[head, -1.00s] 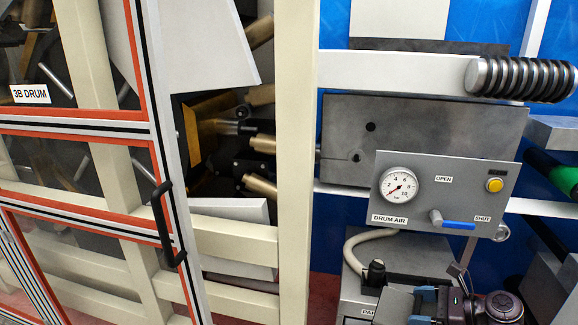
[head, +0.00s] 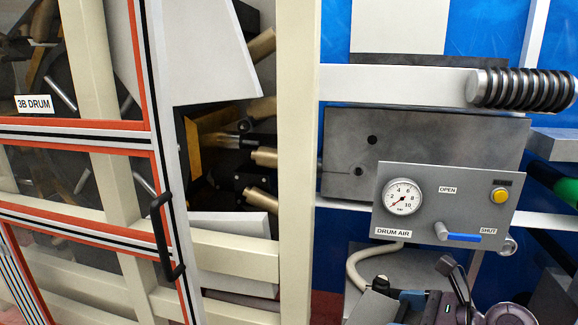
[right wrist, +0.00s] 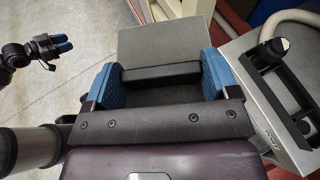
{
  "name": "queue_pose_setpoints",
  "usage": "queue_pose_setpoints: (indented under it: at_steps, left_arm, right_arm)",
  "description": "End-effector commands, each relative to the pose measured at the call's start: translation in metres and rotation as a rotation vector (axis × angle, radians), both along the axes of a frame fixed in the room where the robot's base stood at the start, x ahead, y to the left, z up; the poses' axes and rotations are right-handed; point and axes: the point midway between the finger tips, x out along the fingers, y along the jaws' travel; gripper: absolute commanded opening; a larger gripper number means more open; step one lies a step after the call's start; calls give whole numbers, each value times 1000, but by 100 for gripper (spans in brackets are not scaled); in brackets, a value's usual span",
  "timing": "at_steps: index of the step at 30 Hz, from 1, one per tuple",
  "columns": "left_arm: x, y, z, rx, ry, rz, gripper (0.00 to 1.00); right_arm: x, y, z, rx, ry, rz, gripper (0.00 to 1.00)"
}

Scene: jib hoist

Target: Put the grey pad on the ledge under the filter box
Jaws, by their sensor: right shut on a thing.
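My right gripper shows in the right wrist view (right wrist: 160,85), its blue fingers shut on a dark bar (right wrist: 160,74) that spans between them. A flat grey plate (right wrist: 165,42) lies just beyond and under the bar; it looks like the grey pad, with the bar as its grip. In the head view only part of my right gripper (head: 410,298) shows at the bottom edge. My left gripper (right wrist: 62,43) is small at the upper left of the right wrist view, apart from the pad; its finger gap is unclear. No label names the filter box, and I cannot identify its ledge.
A grey DRUM AIR panel (head: 445,212) with a gauge and blue lever stands above my right gripper. A large grey block (head: 420,150) sits behind it. A hose (head: 360,270) runs down from the panel. A cream post (head: 298,160) and the 3B DRUM guard door (head: 165,230) stand left.

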Motion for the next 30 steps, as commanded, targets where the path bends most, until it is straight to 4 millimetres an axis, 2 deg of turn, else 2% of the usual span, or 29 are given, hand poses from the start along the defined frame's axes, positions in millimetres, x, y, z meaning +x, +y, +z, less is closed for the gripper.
queue_pose_setpoints:
  at_steps: [5,14,21,30]
  left_arm:
    - [0,0,1,0,-1,0,43]
    - [1,0,1,1,-2,-1,43]
    - [1,0,1,1,-2,-1,43]
    - [1,0,1,1,-2,-1,43]
  right_arm:
    - [1,0,0,11,10,-10,55]
    - [16,-10,9,1,-1,-284,55]
    - [8,-6,9,-9,-25,-447,55]
    - [0,-1,-1,-1,0,-450,55]
